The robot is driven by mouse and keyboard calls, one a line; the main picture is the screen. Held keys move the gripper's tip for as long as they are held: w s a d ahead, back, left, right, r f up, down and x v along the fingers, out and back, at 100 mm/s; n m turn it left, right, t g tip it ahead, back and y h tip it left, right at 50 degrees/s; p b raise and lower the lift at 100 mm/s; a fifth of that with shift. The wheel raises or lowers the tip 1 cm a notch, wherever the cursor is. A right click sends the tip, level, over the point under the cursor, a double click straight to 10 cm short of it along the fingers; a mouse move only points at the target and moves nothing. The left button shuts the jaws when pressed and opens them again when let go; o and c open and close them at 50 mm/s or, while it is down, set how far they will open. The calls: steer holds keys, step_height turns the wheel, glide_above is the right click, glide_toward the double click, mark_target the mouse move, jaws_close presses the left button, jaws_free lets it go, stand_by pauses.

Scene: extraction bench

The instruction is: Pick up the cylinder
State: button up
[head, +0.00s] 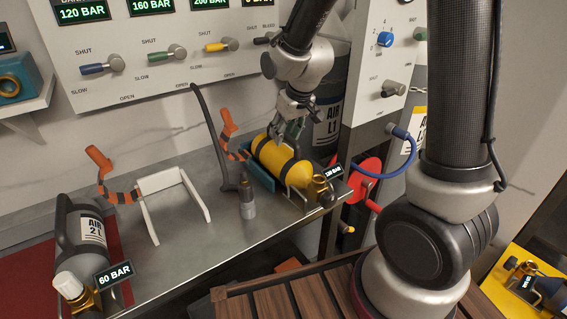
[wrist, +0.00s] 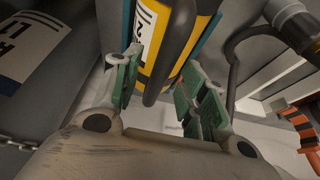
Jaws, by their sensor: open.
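A yellow cylinder (head: 283,160) with black bands lies in a teal cradle (head: 258,172) at the right end of the bench. Its brass valve and a small gauge reading, which looks like 130 BAR, face the front right. My gripper (head: 291,132) is over the yellow cylinder, pointing down. In the wrist view my gripper (wrist: 163,88) is open, with green pads on either side of the yellow cylinder (wrist: 168,62) and its dark bar. I cannot tell whether the pads touch it. A grey cylinder (head: 85,232), labelled AIR 2 L and showing 60 BAR, lies at the left end.
An empty white cradle (head: 172,187) stands mid-bench, with a black hose whip and its fitting (head: 247,197) beside it. Orange-handled straps (head: 101,162) rise near the cylinders. The valve panel (head: 130,62) is close behind. A tall grey cylinder (head: 326,110) stands behind my gripper.

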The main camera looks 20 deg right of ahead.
steer(key=shift+x, duration=1.1)
steer(key=shift+f, duration=0.2)
jaws_close()
steer(key=shift+r, duration=0.1)
